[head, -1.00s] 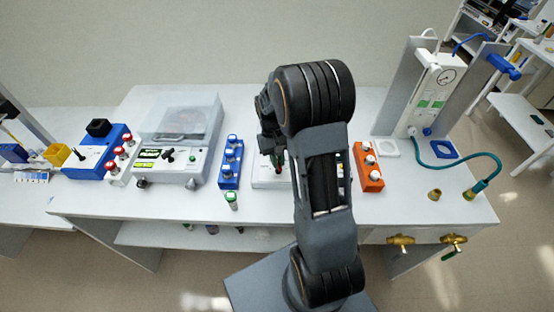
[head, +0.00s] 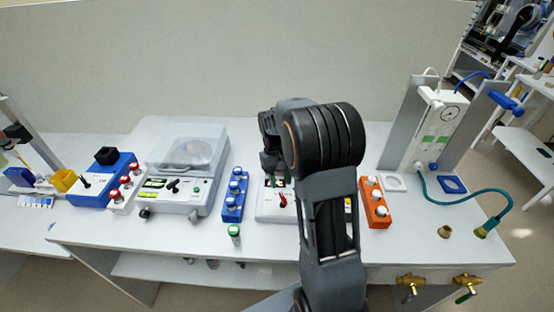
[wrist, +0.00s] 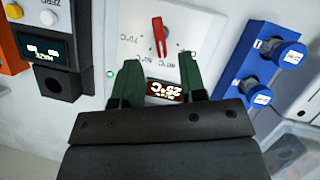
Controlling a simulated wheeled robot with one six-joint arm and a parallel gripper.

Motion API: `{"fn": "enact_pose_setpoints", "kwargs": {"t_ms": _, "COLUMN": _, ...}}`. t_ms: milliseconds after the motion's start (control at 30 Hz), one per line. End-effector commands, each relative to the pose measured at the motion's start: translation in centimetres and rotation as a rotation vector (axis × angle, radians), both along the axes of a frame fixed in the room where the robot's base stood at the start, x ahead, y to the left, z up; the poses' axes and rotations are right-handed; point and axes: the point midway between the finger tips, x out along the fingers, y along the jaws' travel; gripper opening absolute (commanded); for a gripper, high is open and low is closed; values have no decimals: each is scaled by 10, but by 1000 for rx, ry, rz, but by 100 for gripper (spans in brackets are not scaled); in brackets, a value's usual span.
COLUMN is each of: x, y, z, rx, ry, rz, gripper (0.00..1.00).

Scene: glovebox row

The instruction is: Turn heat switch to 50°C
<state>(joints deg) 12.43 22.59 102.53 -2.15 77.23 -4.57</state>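The heat switch is a red lever (wrist: 159,38) on a white panel with temperature marks around it; one mark looks like 70°C, others are small or partly hidden. A small display (wrist: 165,90) below it reads about 25°C in the wrist view, upside down. In the head view the red lever (head: 283,199) shows on the white device (head: 265,212), just left of my arm. My gripper (wrist: 159,60) is open, its green fingers apart over the panel with nothing between them. The lever appears beyond the fingertips; contact cannot be seen. In the head view my arm partly hides the device.
A blue block with blue-and-white caps (wrist: 270,55) stands beside the panel, also in the head view (head: 234,195). An orange block (head: 375,205) stands right of my arm. A green-capped vial (head: 234,235) stands in front. A clear-lidded machine (head: 185,165) is farther left.

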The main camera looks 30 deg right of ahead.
Motion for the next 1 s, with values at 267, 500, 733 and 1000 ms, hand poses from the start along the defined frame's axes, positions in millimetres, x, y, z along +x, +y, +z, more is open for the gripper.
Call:
{"fn": "enact_pose_setpoints", "kwargs": {"t_ms": 267, "x": 22, "y": -2, "z": 50, "rx": 0, "ry": -4, "rz": 0, "gripper": 38}}
{"fn": "enact_pose_setpoints", "kwargs": {"t_ms": 500, "x": 31, "y": -4, "z": 75, "rx": 0, "ry": -2, "rz": 0, "gripper": 38}}
{"fn": "enact_pose_setpoints", "kwargs": {"t_ms": 733, "x": 34, "y": -4, "z": 81, "rx": 0, "ry": -1, "rz": 0, "gripper": 38}}
{"fn": "enact_pose_setpoints", "kwargs": {"t_ms": 1000, "x": 33, "y": -4, "z": 81, "rx": 0, "ry": 0, "rz": 0, "gripper": 38}}
